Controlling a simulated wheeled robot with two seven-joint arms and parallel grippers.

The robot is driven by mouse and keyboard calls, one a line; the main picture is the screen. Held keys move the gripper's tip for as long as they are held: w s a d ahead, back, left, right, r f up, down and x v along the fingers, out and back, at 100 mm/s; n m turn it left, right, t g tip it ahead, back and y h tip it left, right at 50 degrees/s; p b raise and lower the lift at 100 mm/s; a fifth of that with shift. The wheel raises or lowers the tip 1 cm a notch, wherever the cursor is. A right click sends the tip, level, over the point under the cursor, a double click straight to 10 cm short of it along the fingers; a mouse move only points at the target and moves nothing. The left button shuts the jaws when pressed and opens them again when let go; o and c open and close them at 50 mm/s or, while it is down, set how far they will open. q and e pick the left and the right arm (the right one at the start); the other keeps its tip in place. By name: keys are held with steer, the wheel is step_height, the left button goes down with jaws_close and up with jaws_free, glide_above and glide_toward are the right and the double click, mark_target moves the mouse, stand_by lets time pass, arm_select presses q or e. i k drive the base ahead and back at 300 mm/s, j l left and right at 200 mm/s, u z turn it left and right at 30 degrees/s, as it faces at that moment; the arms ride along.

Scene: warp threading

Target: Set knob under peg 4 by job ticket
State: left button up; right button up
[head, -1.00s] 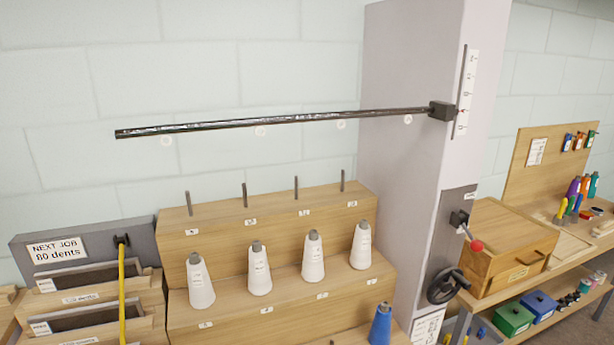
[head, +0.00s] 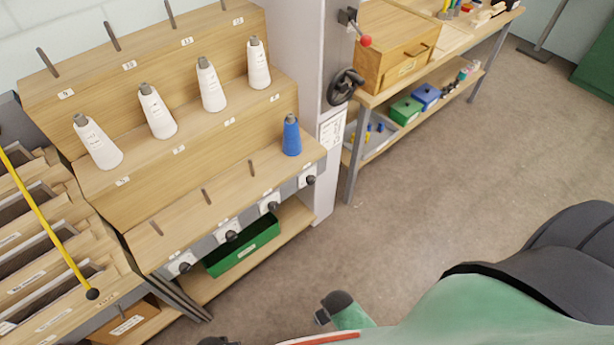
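A row of dark knobs runs along the front of the lowest shelf, each on a white plate: the first (head: 184,267), second (head: 231,237), third (head: 271,207) and the rightmost (head: 310,180). A blue cone (head: 291,138) stands on the lowest shelf above the rightmost knob and hides any peg under it. Several bare pegs stand to its left. A white printed sheet (head: 331,130) is fixed to the grey column; its text is too small to read. Knob settings cannot be read. Green and dark parts of my own body fill the lower right; neither gripper can be made out.
White cones (head: 211,86) stand on the middle shelf. A green bin (head: 243,248) sits below the knobs. A handwheel (head: 345,86) and red-tipped lever (head: 364,41) project from the column. A workbench with a wooden box (head: 398,45) stands behind. The floor at right is clear.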

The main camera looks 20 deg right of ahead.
mark_target(310, 179)
steer(key=k+l+z, duration=0.1)
steer(key=l, duration=0.35)
steer(key=k+l+z, duration=0.1)
steer(key=l, duration=0.35)
steer(key=k+l+z, duration=0.15)
steer(key=l, duration=0.3)
